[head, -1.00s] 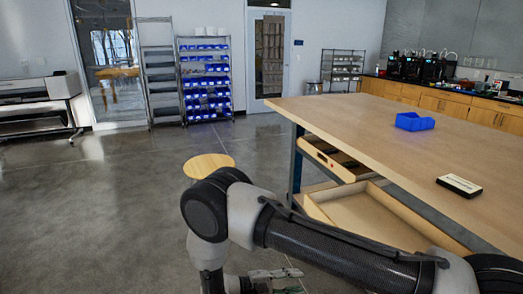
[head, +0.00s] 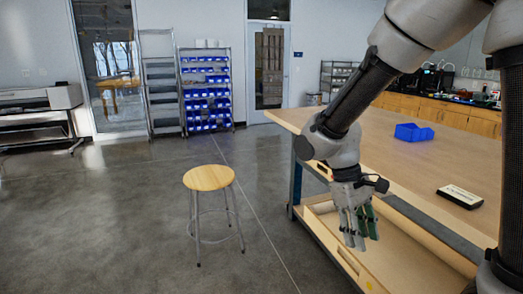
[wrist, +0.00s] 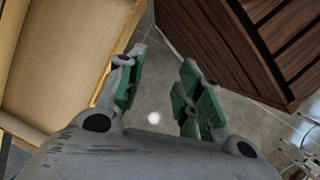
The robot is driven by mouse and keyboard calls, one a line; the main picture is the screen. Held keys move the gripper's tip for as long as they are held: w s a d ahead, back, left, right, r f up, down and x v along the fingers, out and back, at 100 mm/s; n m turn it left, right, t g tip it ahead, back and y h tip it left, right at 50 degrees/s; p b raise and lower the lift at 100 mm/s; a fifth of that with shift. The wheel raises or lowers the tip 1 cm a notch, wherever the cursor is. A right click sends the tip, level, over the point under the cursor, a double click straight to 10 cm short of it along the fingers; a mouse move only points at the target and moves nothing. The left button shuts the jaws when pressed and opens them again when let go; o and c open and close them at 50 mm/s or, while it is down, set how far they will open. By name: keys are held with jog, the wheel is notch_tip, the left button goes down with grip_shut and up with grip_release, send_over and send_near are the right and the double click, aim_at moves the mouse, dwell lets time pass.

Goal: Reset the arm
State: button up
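My gripper (head: 358,243) hangs fingers down in the head view, in front of the open lower drawer (head: 349,262) of the big wooden table. It is empty. In the wrist view the two green-padded fingers of my gripper (wrist: 160,75) stand apart with bare floor between them. My arm is raised and bent, coming down from the top right of the head view. It hides part of the table and the wall behind.
The wooden table (head: 451,161) carries a blue bin (head: 413,132) and a black-and-white box (head: 460,196). A round wooden stool (head: 209,178) stands left of my gripper. A dark slatted wooden thing (wrist: 262,45) shows in the wrist view. The floor at left is clear.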

jog(key=s+d+r+m+t+y, duration=0.3)
jog(key=s+d+r+m+t, duration=0.3)
jog(key=s+d+r, duration=0.3)
jog(key=d+r+t, duration=0.1)
jog(key=d+r, duration=0.3)
jog(key=r, duration=0.1)
jog(key=shift+d+r+m, duration=0.2)
jog(key=shift+m, duration=0.1)
dwell(0.3)
